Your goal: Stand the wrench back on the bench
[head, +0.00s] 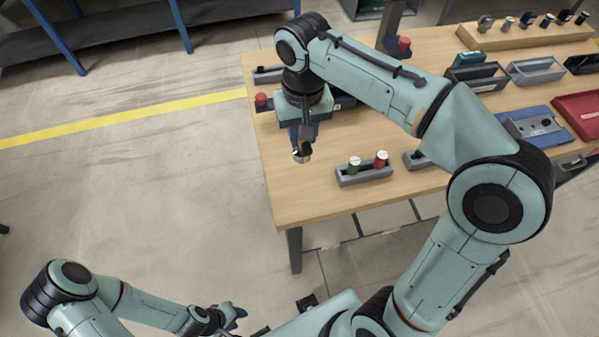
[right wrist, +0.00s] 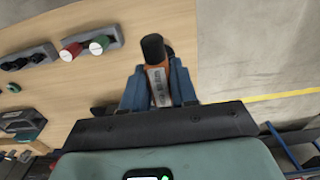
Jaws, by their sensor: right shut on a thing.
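My right gripper (head: 303,142) is over the left part of the wooden bench (head: 345,210). In the right wrist view its two blue fingers (right wrist: 158,88) are shut on the wrench (right wrist: 160,80). There the wrench shows a black rounded end, an orange body and a pale label. In the head view only a small dark and silvery part of it (head: 302,156) shows below the fingers. I cannot tell whether it touches the bench top. My left gripper (head: 236,312) is low at the bottom left, away from the bench, and its opening is unclear.
A grey holder (head: 364,177) with a green and a red item stands right of my right gripper. Grey bins (head: 537,72), a blue tray (head: 530,127) and a red tray (head: 580,115) lie farther right. Bare bench top lies in front of the grey holder.

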